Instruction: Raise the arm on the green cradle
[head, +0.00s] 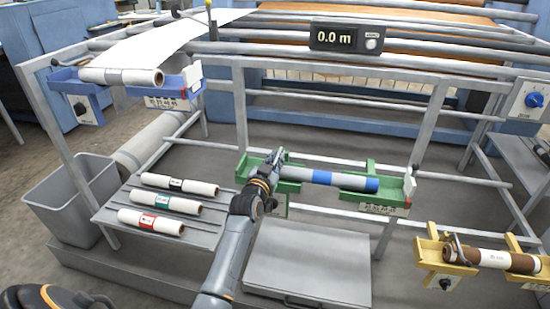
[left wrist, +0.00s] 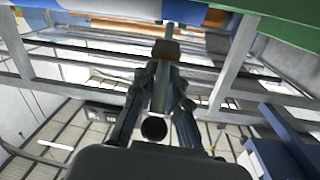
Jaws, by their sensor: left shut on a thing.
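The green cradle (head: 353,196) is on the frame in the middle of the head view. It carries a grey roll with a blue end (head: 325,178). My left gripper (head: 277,157) is at the cradle's left end, beside the roll's end. It is shut on the cradle's arm, which is mostly hidden behind the fingers. In the left wrist view my fingers (left wrist: 163,75) close together around a small tan-tipped piece (left wrist: 166,48). A green strip (left wrist: 285,25) shows at the top right there.
A blue cradle (head: 178,99) with a white roll is at the upper left. A yellow cradle (head: 434,262) with a brown roll is at the lower right. Several white rolls lie on a shelf (head: 110,217) at left, beside a grey bin (head: 60,210). Frame bars cross behind the green cradle.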

